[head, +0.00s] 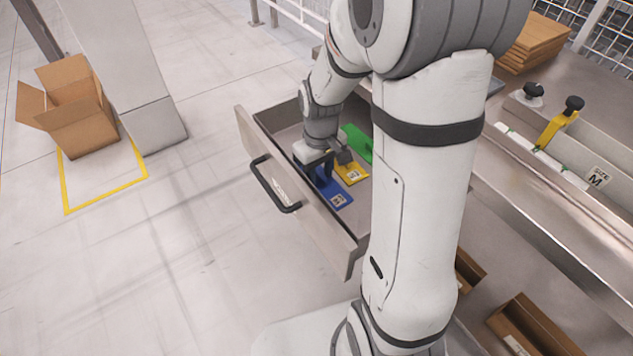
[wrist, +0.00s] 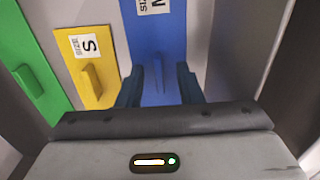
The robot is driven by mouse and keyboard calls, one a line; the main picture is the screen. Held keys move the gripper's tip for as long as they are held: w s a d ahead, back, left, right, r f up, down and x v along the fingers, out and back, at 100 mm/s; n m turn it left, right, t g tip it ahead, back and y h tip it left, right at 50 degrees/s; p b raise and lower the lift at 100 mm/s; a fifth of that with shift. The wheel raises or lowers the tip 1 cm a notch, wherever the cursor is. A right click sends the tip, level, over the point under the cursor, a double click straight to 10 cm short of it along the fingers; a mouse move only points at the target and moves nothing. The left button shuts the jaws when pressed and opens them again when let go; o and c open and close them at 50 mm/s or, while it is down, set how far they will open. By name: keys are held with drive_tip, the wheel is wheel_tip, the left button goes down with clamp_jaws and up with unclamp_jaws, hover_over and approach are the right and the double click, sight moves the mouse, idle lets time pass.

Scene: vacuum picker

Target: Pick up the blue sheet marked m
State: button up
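The blue sheet (head: 338,198) lies flat in the open drawer. In the wrist view the blue sheet (wrist: 158,50) has a white label at the top, partly cut off, with what looks like an M. A raised blue grip (wrist: 158,74) stands up from its middle. My gripper (wrist: 159,86) is over the blue sheet with its two fingers apart, one on each side of the grip, and nothing is clamped. In the head view my gripper (head: 326,170) is inside the drawer and hides part of the sheet. Whether the fingertips touch the sheet I cannot tell.
A yellow sheet (wrist: 84,60) marked S and a green sheet (wrist: 33,72) lie left of the blue one. The drawer's front wall (head: 300,190) stands close to my gripper. A cardboard box (head: 78,110) sits on the floor.

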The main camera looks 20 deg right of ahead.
drive_tip(key=shift+c, duration=0.2)
clamp_jaws()
idle(0.3)
